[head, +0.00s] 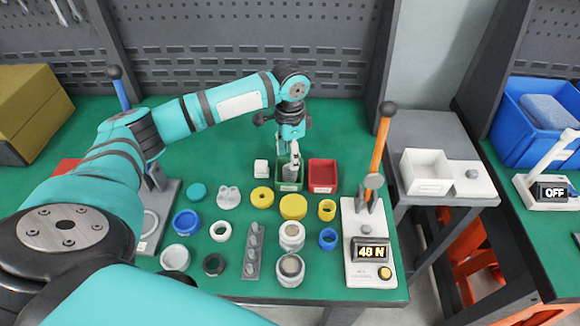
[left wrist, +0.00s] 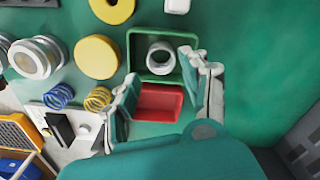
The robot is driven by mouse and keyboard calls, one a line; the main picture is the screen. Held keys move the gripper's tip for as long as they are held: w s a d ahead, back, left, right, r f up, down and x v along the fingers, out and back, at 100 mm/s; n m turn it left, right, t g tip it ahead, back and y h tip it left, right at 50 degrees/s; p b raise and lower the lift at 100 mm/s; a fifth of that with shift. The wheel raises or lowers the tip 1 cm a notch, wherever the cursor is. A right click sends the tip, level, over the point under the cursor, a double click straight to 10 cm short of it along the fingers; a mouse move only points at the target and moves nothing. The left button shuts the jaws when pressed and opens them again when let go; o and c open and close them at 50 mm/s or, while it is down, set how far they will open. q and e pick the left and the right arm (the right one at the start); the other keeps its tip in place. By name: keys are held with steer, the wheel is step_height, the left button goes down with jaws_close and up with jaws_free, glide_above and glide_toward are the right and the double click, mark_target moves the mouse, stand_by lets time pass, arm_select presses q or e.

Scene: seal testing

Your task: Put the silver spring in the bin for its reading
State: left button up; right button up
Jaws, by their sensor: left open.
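A silver ring-shaped piece, which looks like the silver spring (left wrist: 160,57), lies inside the green bin (left wrist: 133,50) in the left wrist view. In the head view the green bin (head: 290,187) stands left of the red bin (head: 323,188). The red bin also shows in the left wrist view (left wrist: 158,103). My left gripper (head: 290,160) is open above the green bin, its fingers spread and holding nothing. The tester (head: 370,276) at the right reads what looks like 48 N, and its plate appears empty. My right gripper is not in view.
A yellow spring (head: 327,209) and a blue spring (head: 328,238) stand left of the tester. Several rings, caps and jars cover the mat's front middle. A small white block (head: 262,168) sits beside the green bin. A white tray (head: 428,172) is on the side table.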

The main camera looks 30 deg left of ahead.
arm_select(q)
step_height(320, 180, up, 6)
steer(key=shift+f, duration=0.1)
stand_by(0.5)
